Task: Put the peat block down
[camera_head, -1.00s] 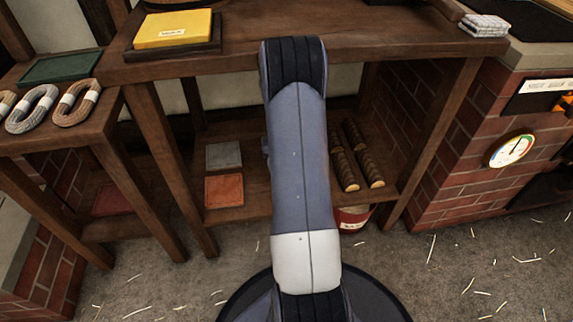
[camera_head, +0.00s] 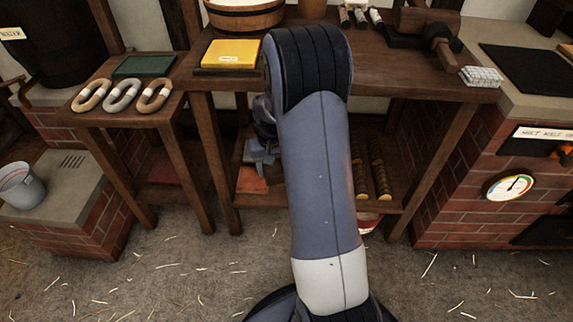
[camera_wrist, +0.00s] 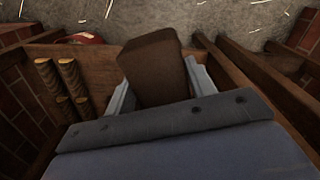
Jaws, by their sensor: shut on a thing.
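The peat block (camera_wrist: 155,68) is a dark brown block in the wrist view. My gripper (camera_wrist: 160,78) is shut on it, with one pale finger on each side. In the head view my gripper (camera_head: 262,150) shows at the left of my arm, over the lower shelf (camera_head: 238,205) of the wooden bench. The block itself is hidden there. I cannot tell whether it touches the shelf. An orange-red square (camera_head: 250,180) lies on that shelf just below my gripper.
Bench legs (camera_head: 215,165) frame the shelf. A yellow block (camera_head: 230,53) lies on the bench top. A brick stove (camera_head: 470,200) stands at the right.

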